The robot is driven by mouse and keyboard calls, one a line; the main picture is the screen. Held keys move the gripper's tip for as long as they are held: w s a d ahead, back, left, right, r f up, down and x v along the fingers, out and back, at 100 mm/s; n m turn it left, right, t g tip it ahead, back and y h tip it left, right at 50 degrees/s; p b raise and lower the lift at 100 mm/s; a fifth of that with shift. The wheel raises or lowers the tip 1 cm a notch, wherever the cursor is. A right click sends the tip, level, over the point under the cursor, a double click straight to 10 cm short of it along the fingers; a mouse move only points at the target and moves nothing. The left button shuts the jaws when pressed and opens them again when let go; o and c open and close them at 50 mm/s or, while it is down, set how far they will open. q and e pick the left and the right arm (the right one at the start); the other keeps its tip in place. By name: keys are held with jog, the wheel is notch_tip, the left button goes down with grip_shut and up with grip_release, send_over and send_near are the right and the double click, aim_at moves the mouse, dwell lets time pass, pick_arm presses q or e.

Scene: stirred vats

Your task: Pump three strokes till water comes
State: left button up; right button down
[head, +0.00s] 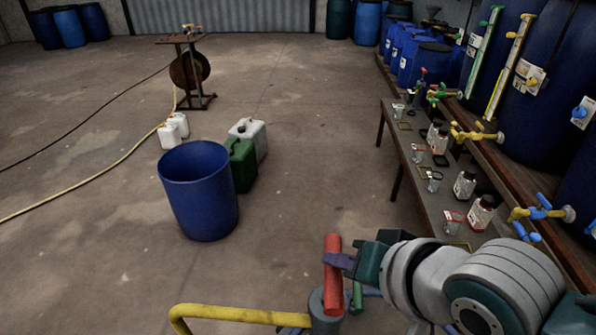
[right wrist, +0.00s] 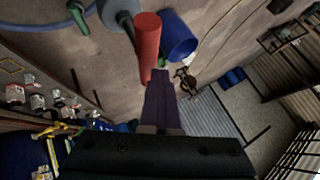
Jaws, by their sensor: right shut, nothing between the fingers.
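The pump has a red handle (head: 332,262) standing upright, a grey cylindrical body (head: 325,312) below it, and a yellow spout pipe (head: 225,315) bending down on the left. My right gripper (head: 338,261) reaches in from the right with its purple fingers shut together, at the red handle. In the right wrist view the fingers (right wrist: 160,98) end beside the handle (right wrist: 147,45), with nothing between them; whether they touch it I cannot tell. No water shows at the part of the spout in view. My left gripper is not in view.
An open blue barrel (head: 203,200) stands left of the pump, with a green canister (head: 241,165) and pale canisters behind it. A bench (head: 405,150) with bottles and large blue vats (head: 550,90) line the right side. A hose reel (head: 190,70) stands farther back. The middle floor is clear.

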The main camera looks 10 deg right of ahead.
aim_at(341, 280)
jog(key=shift+f+b, duration=0.45)
jog(key=shift+f, duration=0.25)
jog(key=shift+f+b, duration=0.4)
jog(key=shift+f, duration=0.1)
dwell(0.5)
jog(key=shift+s+f+b, duration=0.1)
jog(key=shift+f+b, duration=0.45)
jog(key=shift+f, duration=0.25)
dwell(0.5)
jog(key=shift+f, duration=0.3)
dwell(0.4)
notch_tip(341, 280, up, 5)
jog(key=p, duration=0.4)
jog(key=shift+f, duration=0.2)
notch_tip(341, 280, up, 2)
jog(key=p, duration=0.3)
jog(key=shift+r, duration=0.4)
